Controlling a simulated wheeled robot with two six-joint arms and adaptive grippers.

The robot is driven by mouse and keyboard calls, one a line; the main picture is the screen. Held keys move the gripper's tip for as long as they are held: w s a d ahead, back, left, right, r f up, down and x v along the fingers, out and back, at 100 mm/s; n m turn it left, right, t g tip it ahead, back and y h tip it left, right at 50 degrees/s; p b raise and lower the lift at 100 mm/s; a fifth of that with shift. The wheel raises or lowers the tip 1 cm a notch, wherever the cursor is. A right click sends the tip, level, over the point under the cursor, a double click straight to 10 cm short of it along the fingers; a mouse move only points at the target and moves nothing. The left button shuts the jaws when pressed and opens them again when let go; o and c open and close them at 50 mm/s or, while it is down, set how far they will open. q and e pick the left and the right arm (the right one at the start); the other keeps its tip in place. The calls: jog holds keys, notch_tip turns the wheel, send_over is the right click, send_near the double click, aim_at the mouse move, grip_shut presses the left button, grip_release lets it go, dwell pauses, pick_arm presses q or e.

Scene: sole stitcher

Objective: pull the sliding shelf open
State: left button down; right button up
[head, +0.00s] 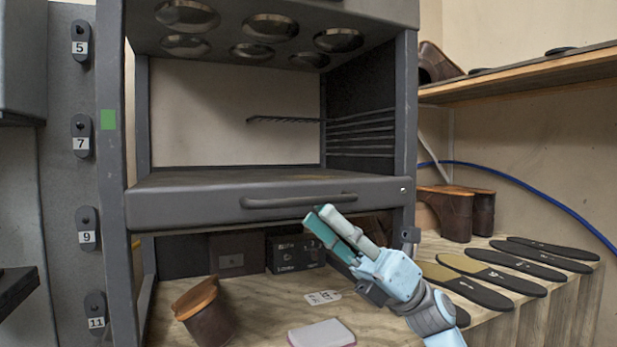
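The sliding shelf (180,206) is a dark grey shelf with a thick front edge, set in a grey metal frame. A long bar handle (290,201) runs across the right half of its front. My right gripper (322,217) is pale blue with green-tipped fingers. Its fingertips show just below the right part of the handle; I cannot tell whether they touch it. The two fingers look close together, and whether they are open or shut is not clear. My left gripper is not in view.
Below the shelf, a wooden surface (260,293) holds a brown leather piece (207,312), a pinkish-white pad (322,334) and dark boxes (295,252). The frame's right post (404,120) stands beside the shelf.

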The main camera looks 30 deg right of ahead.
aim_at(310, 201)
jog(key=p+x, duration=0.1)
jog(key=x, duration=0.3)
jog(key=shift+a+r+p, duration=0.1)
jog(key=shift+r+p, duration=0.1)
jog(key=shift+p, duration=0.15)
grip_shut()
